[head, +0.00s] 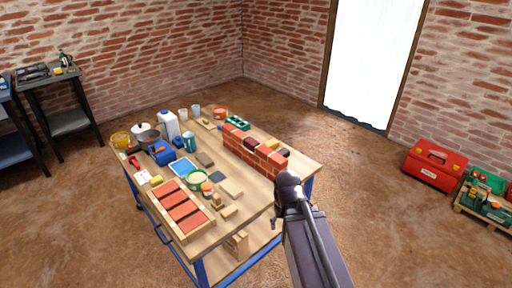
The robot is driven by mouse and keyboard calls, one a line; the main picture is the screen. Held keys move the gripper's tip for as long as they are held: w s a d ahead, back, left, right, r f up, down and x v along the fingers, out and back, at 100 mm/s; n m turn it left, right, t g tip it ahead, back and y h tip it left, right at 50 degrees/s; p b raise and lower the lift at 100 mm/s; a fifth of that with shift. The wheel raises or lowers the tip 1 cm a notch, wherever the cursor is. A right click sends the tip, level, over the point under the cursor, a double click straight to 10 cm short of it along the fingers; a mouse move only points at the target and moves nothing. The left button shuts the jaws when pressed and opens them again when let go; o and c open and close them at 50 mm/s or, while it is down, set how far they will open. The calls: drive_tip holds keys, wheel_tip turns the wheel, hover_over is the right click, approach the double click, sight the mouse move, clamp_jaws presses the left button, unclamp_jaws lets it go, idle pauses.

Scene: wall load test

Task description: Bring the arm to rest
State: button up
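My arm rises from the bottom edge, right of centre in the head view, and ends in a dark rounded joint in front of the workbench's right end. A thinner dark link runs back down along it. No gripper fingers show, so I cannot see whether my gripper holds anything. The wooden workbench (258,193) with blue legs stands left of the arm. A small red brick wall (247,152) stands on its right part. The arm's joint overlaps the bench's near right edge in the picture; I cannot tell the gap between them.
A tray of red bricks (181,207), a blue jug (162,153), a white bottle (169,125) and small blocks crowd the bench. A red toolbox (434,166) and a crate of green tools (486,205) stand right. A dark side table (68,97) stands left. Floor is clear between.

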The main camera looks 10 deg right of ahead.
wheel_tip(320, 180, up, 14)
drive_tip(key=p, duration=1.3)
idle(0.4)
